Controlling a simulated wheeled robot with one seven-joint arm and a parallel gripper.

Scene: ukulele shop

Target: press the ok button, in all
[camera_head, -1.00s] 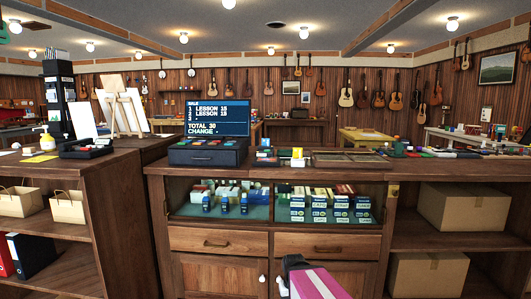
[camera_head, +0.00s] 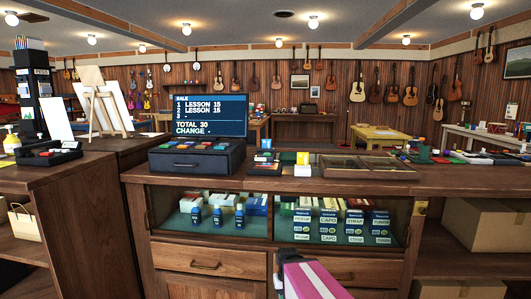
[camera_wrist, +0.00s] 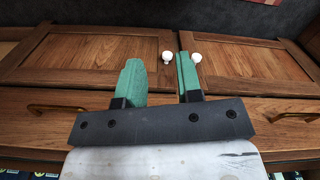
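No button marked OK can be made out in either view. On the counter (camera_head: 350,178) a dark sale screen (camera_head: 222,116) reads two lines of LESSON 15, TOTAL 30, and CHANGE with no amount. It stands behind a dark cash drawer unit (camera_head: 197,158). To its right are a small dark item with coloured parts (camera_head: 264,164) and a small white and yellow item (camera_head: 303,164), both too small to identify. My gripper (camera_wrist: 159,72) shows in the wrist view with its two green fingers apart and nothing between them, in front of wooden cabinet doors (camera_wrist: 90,58).
A glass case (camera_head: 340,215) with small boxes is under the counter top, above drawers (camera_head: 210,263). A divided tray (camera_head: 365,167) lies right of the small items. An easel (camera_head: 100,105) and a black tray (camera_head: 45,152) are at the left. White knobs (camera_wrist: 167,57) stick out from the doors.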

